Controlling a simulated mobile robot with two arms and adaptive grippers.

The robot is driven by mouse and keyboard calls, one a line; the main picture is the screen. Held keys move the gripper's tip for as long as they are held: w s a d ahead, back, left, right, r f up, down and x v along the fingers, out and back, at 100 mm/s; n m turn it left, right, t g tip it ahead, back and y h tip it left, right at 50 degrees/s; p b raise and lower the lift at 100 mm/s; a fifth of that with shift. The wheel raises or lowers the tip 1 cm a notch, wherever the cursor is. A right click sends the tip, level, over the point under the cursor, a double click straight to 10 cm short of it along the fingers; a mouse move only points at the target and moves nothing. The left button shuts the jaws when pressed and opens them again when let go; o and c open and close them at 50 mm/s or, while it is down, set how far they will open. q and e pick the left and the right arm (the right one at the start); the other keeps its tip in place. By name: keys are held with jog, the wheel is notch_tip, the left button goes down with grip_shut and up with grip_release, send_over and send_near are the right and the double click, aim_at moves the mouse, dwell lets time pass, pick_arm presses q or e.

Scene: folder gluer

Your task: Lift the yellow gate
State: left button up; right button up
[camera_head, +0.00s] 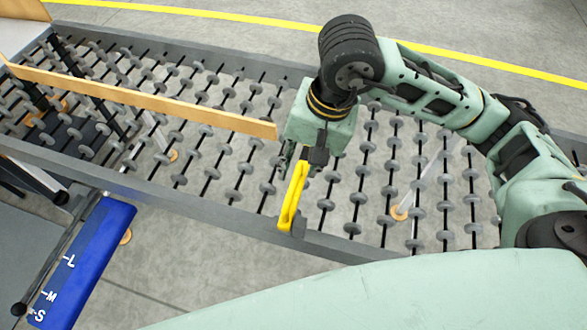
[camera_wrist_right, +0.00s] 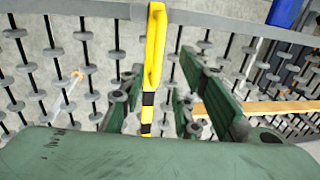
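The yellow gate (camera_head: 292,198) is a narrow yellow frame standing at the near rail of the roller conveyor in the head view. In the right wrist view the yellow gate (camera_wrist_right: 155,48) runs down the middle, with black and yellow bands on its lower part. My right gripper (camera_head: 289,165) is just above and behind the gate in the head view. In the right wrist view its green fingers (camera_wrist_right: 158,90) are spread apart, one on each side of the gate, with visible gaps. The gripper body hides the gate's lower end there. My left gripper is not in view.
The conveyor (camera_head: 200,215) has grey rails and many small rollers on black rods. A long wooden bar (camera_head: 150,101) lies across it, left of my right gripper. A blue panel marked L, M, S (camera_head: 90,262) stands at the lower left. Floor shows around the conveyor.

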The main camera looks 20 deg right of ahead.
aim_at(294, 184)
jog(key=p+x, duration=0.1)
jog(key=x, duration=0.5)
jog(key=shift+d+f+p, duration=0.15)
jog(key=shift+f+p, duration=0.1)
jog(key=shift+p, duration=0.15)
jog(key=shift+w+f, duration=0.1)
jog(key=shift+f, duration=0.45)
grip_shut()
